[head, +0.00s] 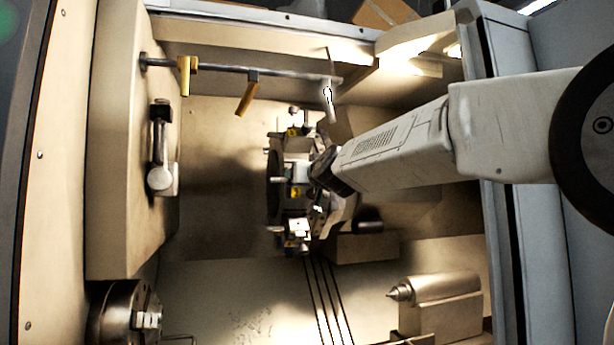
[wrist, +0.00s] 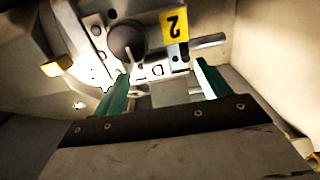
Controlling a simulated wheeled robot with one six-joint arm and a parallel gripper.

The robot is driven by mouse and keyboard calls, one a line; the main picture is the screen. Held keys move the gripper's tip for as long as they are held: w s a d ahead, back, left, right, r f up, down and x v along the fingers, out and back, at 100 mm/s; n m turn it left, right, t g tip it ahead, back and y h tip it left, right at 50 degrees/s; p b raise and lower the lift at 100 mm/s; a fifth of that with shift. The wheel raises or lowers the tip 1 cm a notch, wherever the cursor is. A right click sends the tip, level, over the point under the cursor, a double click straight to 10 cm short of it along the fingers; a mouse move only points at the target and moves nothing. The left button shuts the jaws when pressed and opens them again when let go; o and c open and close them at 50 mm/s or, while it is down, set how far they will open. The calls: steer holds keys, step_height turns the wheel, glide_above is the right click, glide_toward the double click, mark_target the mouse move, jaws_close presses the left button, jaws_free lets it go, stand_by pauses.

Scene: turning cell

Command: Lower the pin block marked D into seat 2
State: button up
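My gripper (wrist: 165,88) has its two green fingers apart, one on each side of a pale grey block, the pin block (wrist: 172,92), which fills most of the gap. No letter D can be read on it. Just beyond is seat 2 on the turret, with an upside-down yellow label 2 (wrist: 174,25), a dark round knob (wrist: 127,40) and a metal pin pointing right (wrist: 208,41). In the head view my gripper (head: 308,172) is at the middle of the turret's face, with a pale block there. Whether the block touches the seat is hidden.
The turret (head: 274,188) carries other pale blocks with yellow labels above and below (head: 297,230). A rail with yellow hooks (head: 250,92) hangs above. A chuck (head: 125,315) is at lower left and a pointed tailstock (head: 440,305) at lower right.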

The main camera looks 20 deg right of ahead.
steer(key=shift+f, duration=0.15)
steer(key=s, duration=0.7)
steer(key=shift+s, duration=0.4)
steer(key=s+a+f+n+g+y, duration=0.1)
steer(key=s+a+f+g+y, duration=0.1)
steer(key=s+f+g, duration=0.6)
steer(key=s+a+f+g+y, duration=0.15)
steer(key=s+f, duration=0.35)
steer(key=f, duration=0.8)
steer(key=s+d+f+g+h, duration=0.1)
steer(key=s+f, duration=0.3)
steer(key=s, duration=0.5)
steer(key=s+d+f+g+h, duration=0.1)
steer(key=s+d+f+g, duration=0.2)
steer(key=s, duration=0.6)
steer(key=s+d+f+m+g+h, duration=0.1)
steer(key=s+d+f+g, duration=0.1)
steer(key=s+f, duration=0.5)
steer(key=s+g, duration=0.1)
steer(key=s, duration=0.2)
steer(key=shift+d, duration=0.25)
